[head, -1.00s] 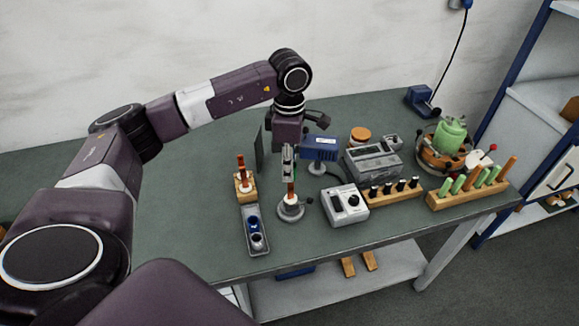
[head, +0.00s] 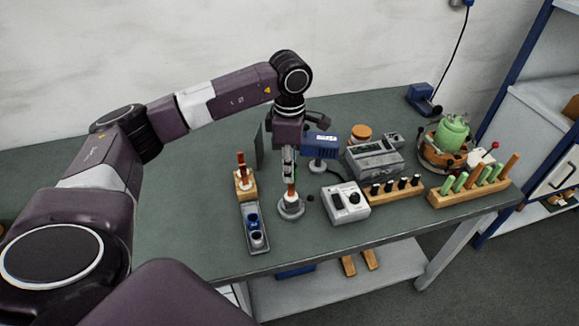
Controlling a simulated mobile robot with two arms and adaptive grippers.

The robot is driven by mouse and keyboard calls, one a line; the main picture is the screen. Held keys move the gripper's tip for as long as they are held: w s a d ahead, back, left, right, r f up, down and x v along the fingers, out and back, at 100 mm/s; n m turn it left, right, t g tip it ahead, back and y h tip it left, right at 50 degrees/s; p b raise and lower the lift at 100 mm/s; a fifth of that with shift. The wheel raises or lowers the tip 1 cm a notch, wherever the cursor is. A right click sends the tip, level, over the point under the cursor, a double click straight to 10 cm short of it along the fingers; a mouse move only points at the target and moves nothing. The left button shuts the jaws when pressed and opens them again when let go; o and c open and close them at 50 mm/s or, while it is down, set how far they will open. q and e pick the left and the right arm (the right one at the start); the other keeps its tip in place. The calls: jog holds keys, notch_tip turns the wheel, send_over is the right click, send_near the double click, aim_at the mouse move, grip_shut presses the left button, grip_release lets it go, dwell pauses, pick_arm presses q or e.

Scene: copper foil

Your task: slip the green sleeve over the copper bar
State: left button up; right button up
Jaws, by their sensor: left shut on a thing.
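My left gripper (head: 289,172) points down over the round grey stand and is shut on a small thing. A sliver of green beside the fingers looks like the green sleeve (head: 295,171), mostly hidden by them. The copper bar (head: 291,188) stands upright in the round stand (head: 291,209), directly below the fingers. Its lower part shows above a white collar; its upper end is hidden by the gripper. I cannot tell how far the sleeve surrounds the bar. My right gripper is not in view.
A blue heat tool (head: 322,146) stands close right of the gripper. A wooden block with a copper piece (head: 243,182) and a grey tray (head: 255,231) lie left. A grey control box (head: 346,204) is right. A wooden rack (head: 468,193) holds green and copper pieces. The table's left is clear.

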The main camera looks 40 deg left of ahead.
pick_arm(q)
jog(key=shift+f+b, duration=0.45)
jog(key=shift+f, duration=0.25)
jog(key=o, duration=0.8)
jog(key=shift+o, duration=0.3)
jog(key=shift+o, duration=1.2)
jog(key=shift+r+p, duration=0.55)
jog(key=shift+r, duration=0.45)
